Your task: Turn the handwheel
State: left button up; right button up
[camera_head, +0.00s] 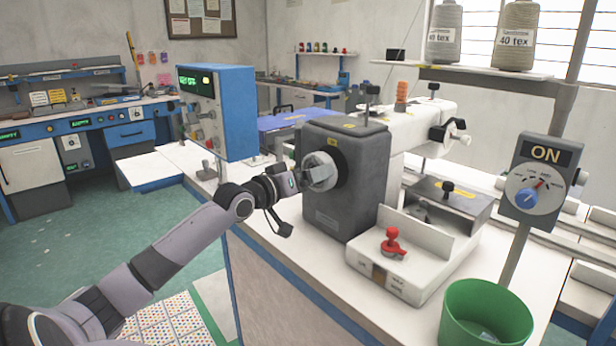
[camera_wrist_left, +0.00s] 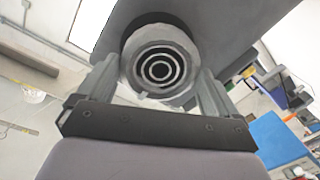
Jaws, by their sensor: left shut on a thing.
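The handwheel (camera_head: 320,171) is a round grey metal knob on the left face of the dark grey housing (camera_head: 345,205) of the sewing machine. My left gripper (camera_head: 296,180) comes in from the left and is at the handwheel. In the left wrist view the handwheel (camera_wrist_left: 160,62) shows dark concentric rings on its face. It sits between the two fingers of my left gripper (camera_wrist_left: 155,85), one finger on each side, shut on it. The dark housing also shows behind it in the left wrist view (camera_wrist_left: 215,25). My right gripper is not in view.
A blue control box (camera_head: 235,112) stands behind my left forearm. A red knob (camera_head: 393,243) is on the machine's white base. A green bin (camera_head: 485,315) stands at the front right, below a switch box (camera_head: 540,180) reading ON. Thread cones (camera_head: 518,35) stand above.

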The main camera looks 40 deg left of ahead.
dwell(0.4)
pick_arm(q)
jog(key=o, duration=0.7)
jog(key=shift+s, duration=0.1)
jog(key=s+b, duration=0.1)
jog(key=s, duration=0.6)
jog(key=shift+r, duration=0.15)
jog(key=shift+a, duration=0.1)
